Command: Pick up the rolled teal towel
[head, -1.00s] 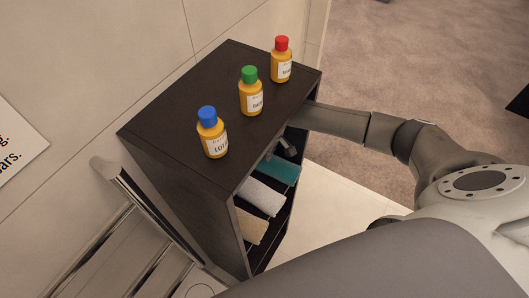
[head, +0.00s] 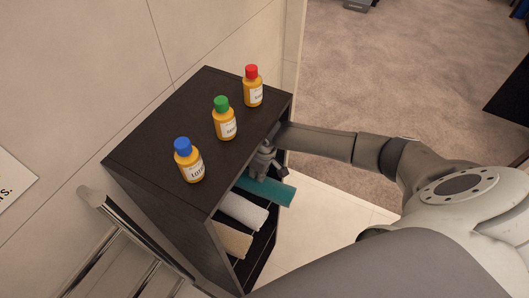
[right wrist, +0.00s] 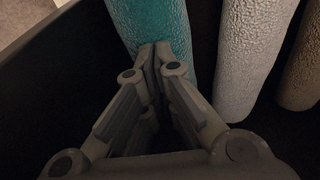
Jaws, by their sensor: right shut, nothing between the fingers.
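The rolled teal towel (head: 272,190) lies in the open side of the dark cabinet, and its near end sticks out past the white towel beside it. My right gripper (head: 258,174) is at the cabinet opening, right by the teal towel. In the right wrist view the teal towel (right wrist: 148,20) runs up from the fingertips, and my right gripper (right wrist: 153,52) has its fingers together with nothing between them. The tips overlap the towel in that view; I cannot tell whether they touch it. My left gripper is not in view.
A white rolled towel (head: 243,211) and a beige one (head: 231,240) lie beside the teal one. The dark cabinet (head: 150,150) carries blue-capped (head: 189,160), green-capped (head: 224,118) and red-capped (head: 253,87) bottles on top. A metal rack (head: 135,232) stands at the left.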

